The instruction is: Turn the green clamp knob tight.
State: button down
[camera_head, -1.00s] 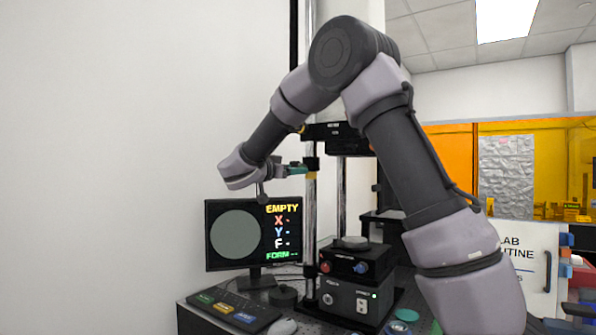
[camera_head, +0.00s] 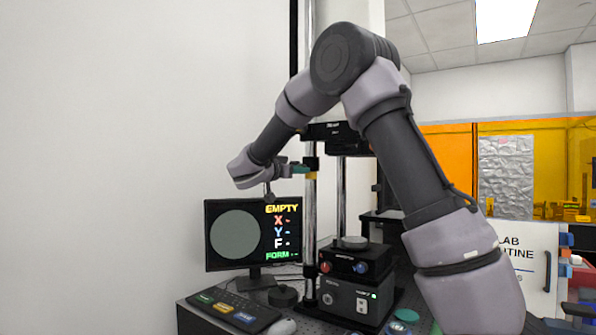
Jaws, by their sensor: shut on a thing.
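The green clamp knob (camera_head: 300,169) shows as a small teal-green piece at the left side of the clamp on the upright metal post. My gripper (camera_head: 286,170) reaches it from the left, with its fingers shut on the knob. The fingers are small and partly hidden, so the exact grip is hard to make out. A yellow part (camera_head: 311,176) sits just right of and below the knob on the black clamp (camera_head: 311,163). How tight the knob is cannot be seen.
A monitor (camera_head: 236,235) reading EMPTY stands below my gripper. The black instrument (camera_head: 345,297) with red and blue knobs stands at the post's foot. A white wall fills the left.

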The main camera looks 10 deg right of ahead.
jog(key=shift+n, duration=0.3)
jog(key=shift+a+n, duration=0.1)
jog(key=shift+n, duration=8)
jog(key=c, duration=0.5)
grip_release()
jog(key=v, duration=1)
jog(key=shift+s+a, duration=0.25)
jog(key=shift+s, duration=0.05)
